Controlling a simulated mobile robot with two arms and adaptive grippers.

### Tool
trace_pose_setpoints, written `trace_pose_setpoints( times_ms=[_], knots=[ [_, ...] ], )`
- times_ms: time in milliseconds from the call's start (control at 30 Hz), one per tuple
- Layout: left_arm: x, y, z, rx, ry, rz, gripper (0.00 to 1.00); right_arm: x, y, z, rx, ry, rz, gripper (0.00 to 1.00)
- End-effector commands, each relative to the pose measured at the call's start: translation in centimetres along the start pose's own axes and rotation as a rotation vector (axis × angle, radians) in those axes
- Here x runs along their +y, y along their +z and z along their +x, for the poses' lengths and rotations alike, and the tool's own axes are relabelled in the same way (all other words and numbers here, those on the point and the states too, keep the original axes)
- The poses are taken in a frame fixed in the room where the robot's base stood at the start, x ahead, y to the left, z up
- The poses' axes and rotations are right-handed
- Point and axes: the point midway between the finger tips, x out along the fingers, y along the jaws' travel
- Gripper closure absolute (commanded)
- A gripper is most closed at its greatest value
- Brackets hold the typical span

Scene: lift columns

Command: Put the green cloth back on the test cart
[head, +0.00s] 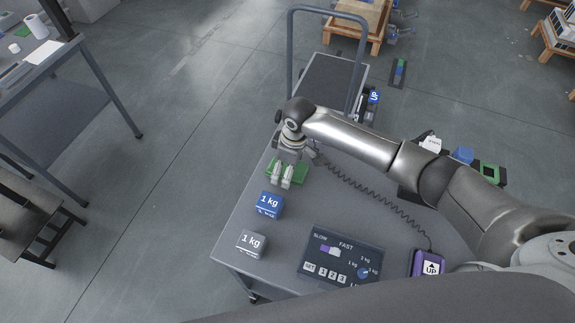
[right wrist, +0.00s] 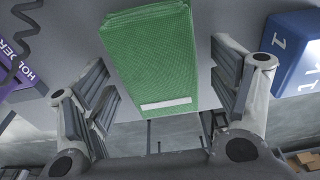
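The folded green cloth (head: 300,170) is at the left edge of the grey cart top (head: 338,196), partly hidden by my right gripper. In the right wrist view the cloth (right wrist: 155,60) shows a white label strip and lies between the spread fingers, with a gap visible on the right side. My right gripper (head: 282,182) is open around the cloth; it also shows in the right wrist view (right wrist: 165,95). I cannot tell whether the cloth rests fully on the top or overhangs its edge. My left gripper is not in view.
A blue 1 kg block (head: 269,205) and a grey 1 kg block (head: 251,243) stand near the cloth. A dark control panel (head: 341,257) and a purple holder (head: 427,264) with a coiled cord are at the front. A cart handle (head: 290,50) rises behind.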

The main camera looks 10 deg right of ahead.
Motion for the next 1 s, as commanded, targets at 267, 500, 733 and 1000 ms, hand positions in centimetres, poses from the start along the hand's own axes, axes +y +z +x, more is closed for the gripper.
trace_pose_setpoints(
  times_ms=[267, 500, 733, 1000],
  knots=[
    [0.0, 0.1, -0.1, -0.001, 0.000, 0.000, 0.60, 0.0, 0.0, -0.4, 0.000, 0.001, 0.000, 0.18],
    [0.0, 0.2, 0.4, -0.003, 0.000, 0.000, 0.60, 0.1, -0.1, -4.2, 0.004, 0.003, -0.001, 0.18],
    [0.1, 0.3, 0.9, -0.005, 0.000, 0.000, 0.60, 0.1, -0.1, -9.1, 0.003, 0.003, -0.001, 0.18],
    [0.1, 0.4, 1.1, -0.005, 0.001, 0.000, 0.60, 0.0, -0.1, -12.1, 0.001, -0.001, 0.000, 0.18]
  ],
)
